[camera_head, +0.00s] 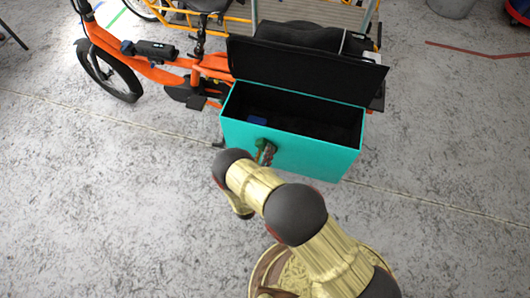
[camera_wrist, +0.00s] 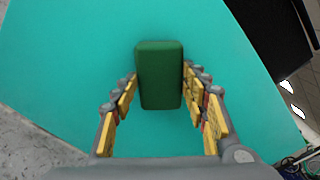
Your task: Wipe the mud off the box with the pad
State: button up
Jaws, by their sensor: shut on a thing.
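The teal box (camera_head: 310,155) is mounted on the side of an orange cargo bike, with its black lid (camera_head: 310,70) raised. My gripper (camera_head: 265,153) is at the box's front wall, left of its middle. In the wrist view my gripper (camera_wrist: 159,88) is shut on a dark green rectangular pad (camera_wrist: 160,62), its fingers along the pad's two sides. The pad lies over the teal wall (camera_wrist: 70,60); whether it touches cannot be told. No mud shows clearly on the visible teal surface; the patch behind the pad and gripper is hidden.
The orange bike (camera_head: 160,72) stands behind and left of the box. A small blue thing (camera_head: 257,120) lies inside the dark box. A yellow-framed bike (camera_head: 235,22) is farther back. The grey floor (camera_head: 90,200) in front and to the left is clear.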

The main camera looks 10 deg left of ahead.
jog(key=shift+s+a, duration=0.15)
jog(key=shift+s, duration=1.35)
jog(key=shift+s+a, duration=0.1)
jog(key=shift+s, duration=1.35)
jog(key=shift+s, duration=0.15)
jog(key=shift+s+a, duration=0.1)
jog(key=shift+s, duration=1.25)
